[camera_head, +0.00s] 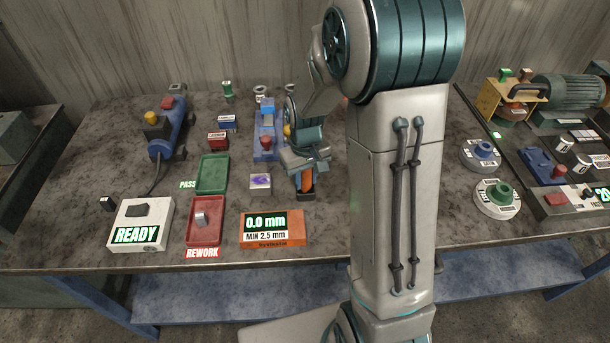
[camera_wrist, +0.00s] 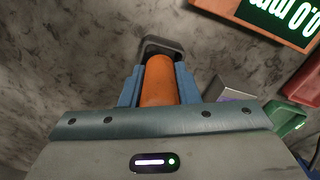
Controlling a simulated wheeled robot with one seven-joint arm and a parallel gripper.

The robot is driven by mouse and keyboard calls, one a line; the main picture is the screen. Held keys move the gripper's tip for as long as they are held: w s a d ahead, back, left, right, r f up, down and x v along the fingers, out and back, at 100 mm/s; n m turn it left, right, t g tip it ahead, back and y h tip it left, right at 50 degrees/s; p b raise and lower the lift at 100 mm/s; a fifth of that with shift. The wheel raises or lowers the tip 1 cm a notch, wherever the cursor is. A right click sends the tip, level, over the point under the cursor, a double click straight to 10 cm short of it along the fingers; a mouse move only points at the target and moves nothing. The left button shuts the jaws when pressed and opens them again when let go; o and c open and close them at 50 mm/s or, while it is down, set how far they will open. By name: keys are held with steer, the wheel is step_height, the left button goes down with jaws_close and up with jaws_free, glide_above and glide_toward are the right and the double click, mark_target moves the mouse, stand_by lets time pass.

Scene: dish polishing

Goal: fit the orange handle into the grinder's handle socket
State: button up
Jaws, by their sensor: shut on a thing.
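The orange handle (camera_head: 307,181) is between the fingers of my gripper (camera_head: 304,168), right of the table's middle-left area. In the wrist view the handle (camera_wrist: 159,80) lies between the two blue fingers, and my gripper (camera_wrist: 158,88) is shut on it. A dark grey piece (camera_wrist: 163,45) surrounds the handle's far end; I cannot tell whether the handle still rests in it.
A READY box (camera_head: 142,225), a green PASS tray (camera_head: 213,173), a red REWORK tray (camera_head: 204,234) and an orange 0.0 mm gauge block (camera_head: 272,241) stand near the front. A small block (camera_head: 260,184) sits just left of my gripper. My arm hides the table's middle.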

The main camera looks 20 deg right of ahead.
steer(key=shift+f, duration=0.15)
steer(key=shift+f, duration=0.15)
steer(key=o, duration=1)
steer(key=shift+o, duration=0.2)
steer(key=shift+r, duration=0.2)
